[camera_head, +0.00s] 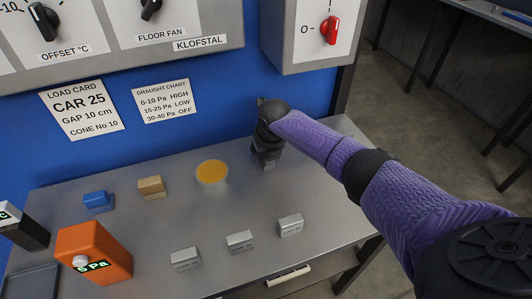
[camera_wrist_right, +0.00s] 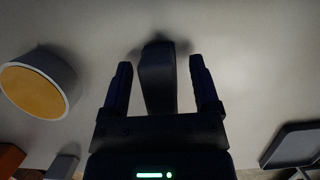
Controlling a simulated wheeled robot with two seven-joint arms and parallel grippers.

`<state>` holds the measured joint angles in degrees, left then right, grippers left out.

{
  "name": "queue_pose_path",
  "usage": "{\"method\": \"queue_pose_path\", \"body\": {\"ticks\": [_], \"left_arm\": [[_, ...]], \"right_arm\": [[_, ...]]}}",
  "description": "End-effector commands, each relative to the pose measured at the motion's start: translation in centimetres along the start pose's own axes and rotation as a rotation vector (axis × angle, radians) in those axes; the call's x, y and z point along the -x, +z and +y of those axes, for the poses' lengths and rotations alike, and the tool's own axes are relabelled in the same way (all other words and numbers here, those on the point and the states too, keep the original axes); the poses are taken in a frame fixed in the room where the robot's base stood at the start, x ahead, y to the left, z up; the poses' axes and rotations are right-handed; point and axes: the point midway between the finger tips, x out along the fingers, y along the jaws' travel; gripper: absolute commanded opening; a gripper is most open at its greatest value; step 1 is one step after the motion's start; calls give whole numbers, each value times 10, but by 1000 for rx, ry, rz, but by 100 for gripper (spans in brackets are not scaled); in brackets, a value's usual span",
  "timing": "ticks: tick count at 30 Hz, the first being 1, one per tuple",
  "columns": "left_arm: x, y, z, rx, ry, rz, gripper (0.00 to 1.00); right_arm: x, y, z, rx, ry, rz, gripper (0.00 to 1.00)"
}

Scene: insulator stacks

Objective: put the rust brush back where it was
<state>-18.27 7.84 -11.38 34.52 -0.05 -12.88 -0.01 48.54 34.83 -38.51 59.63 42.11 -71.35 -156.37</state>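My right gripper (camera_head: 268,160) points down at the back right of the metal table, close to the blue wall. In the right wrist view its two fingers (camera_wrist_right: 161,88) stand apart on either side of a dark upright piece (camera_wrist_right: 157,75), which looks like the rust brush. Narrow gaps show between this piece and the fingers, so the gripper looks open around it. In the head view the hand mostly hides the piece, and I cannot make out its bristles. My left gripper is not in view.
A round tin with a yellow-orange top (camera_head: 212,172) stands left of the gripper. A blue block (camera_head: 98,202), a tan block (camera_head: 151,188), several grey metal blocks (camera_head: 240,241) and an orange meter (camera_head: 95,250) stand on the table (camera_head: 150,222). Control boxes (camera_head: 120,50) overhang the back.

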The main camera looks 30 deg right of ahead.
Motion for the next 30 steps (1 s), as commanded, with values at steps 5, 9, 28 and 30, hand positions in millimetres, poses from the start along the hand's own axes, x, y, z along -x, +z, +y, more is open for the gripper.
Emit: {"method": "queue_pose_path", "body": {"ticks": [5, 9, 28, 30], "left_arm": [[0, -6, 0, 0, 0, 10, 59], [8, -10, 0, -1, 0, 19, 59], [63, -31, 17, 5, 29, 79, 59], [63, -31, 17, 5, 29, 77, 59]], "right_arm": [[0, 0, 0, 0, 0, 0, 78], [12, 1, 0, 1, 0, -2, 78], [121, 0, 0, 0, -1, -1, 78], [121, 0, 0, -1, -1, 0, 78]]}}
